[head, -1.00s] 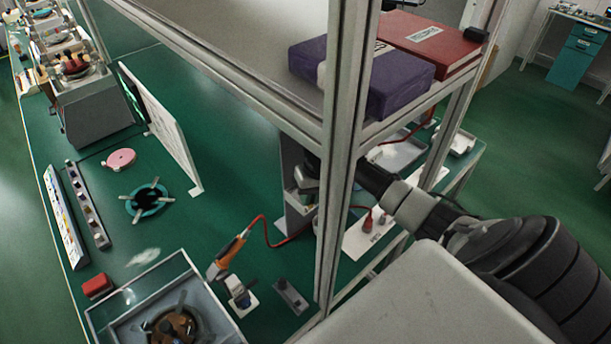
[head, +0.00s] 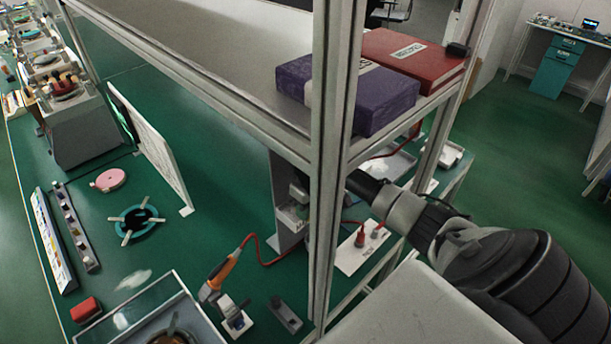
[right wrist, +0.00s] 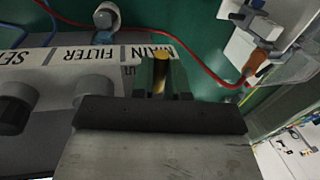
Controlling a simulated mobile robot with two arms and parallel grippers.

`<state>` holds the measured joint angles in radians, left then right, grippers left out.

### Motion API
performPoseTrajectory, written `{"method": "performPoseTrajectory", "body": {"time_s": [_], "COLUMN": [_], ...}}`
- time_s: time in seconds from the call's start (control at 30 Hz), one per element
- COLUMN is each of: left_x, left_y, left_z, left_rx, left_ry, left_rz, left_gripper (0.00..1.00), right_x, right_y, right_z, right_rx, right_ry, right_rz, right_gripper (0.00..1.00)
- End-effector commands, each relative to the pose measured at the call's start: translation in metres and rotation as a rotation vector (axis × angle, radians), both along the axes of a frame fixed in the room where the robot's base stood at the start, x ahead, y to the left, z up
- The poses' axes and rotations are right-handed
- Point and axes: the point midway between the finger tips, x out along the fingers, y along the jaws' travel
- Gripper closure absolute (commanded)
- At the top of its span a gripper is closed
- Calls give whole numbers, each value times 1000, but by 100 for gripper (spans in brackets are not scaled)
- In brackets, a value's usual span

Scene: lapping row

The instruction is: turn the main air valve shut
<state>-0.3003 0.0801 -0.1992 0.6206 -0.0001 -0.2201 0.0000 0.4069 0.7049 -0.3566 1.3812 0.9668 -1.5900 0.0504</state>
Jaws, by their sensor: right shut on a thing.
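The main air valve shows in the right wrist view as a small brass-yellow piece (right wrist: 160,72) below the word MAIN on a white label strip (right wrist: 126,52). My right gripper (right wrist: 160,82) has its two dark green fingers shut on either side of it. The fingers hide most of the valve, so its turn angle cannot be told. In the head view my right arm (head: 440,232) reaches in from the right behind the shelf post, which hides most of the gripper near the grey upright panel (head: 286,205). My left gripper is not in view.
The metal shelf post (head: 333,150) stands close in front of my right arm. A purple box (head: 345,92) and a red binder (head: 412,60) lie on the shelf above. A red hose (right wrist: 205,62) runs close past the gripper. Grey round fittings (right wrist: 97,88) sit beside the valve.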

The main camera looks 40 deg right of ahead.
Motion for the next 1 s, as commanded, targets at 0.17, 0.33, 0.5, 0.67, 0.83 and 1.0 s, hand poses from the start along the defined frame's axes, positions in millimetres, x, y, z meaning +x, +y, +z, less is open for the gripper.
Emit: {"method": "performPoseTrajectory", "body": {"time_s": [0.17, 0.33, 0.5, 0.67, 0.83, 1.0], "left_x": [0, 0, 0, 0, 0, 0], "left_y": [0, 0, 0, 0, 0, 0], "left_z": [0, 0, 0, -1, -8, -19], "left_rx": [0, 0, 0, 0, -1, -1], "left_ry": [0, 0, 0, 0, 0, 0], "left_rz": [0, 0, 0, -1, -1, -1], "left_gripper": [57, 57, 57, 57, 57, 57], "right_x": [1, 1, 0, 0, 1, 2], "right_y": [-1, -1, 0, -1, -5, -12], "right_z": [2, 2, 1, 2, 18, 52], "right_rx": [-2, -2, -1, -1, -3, -3], "right_ry": [-4, -3, -2, -2, -4, -6], "right_rz": [1, 0, 1, 0, -1, 0], "right_gripper": [100, 66, 60, 60, 60, 60]}}
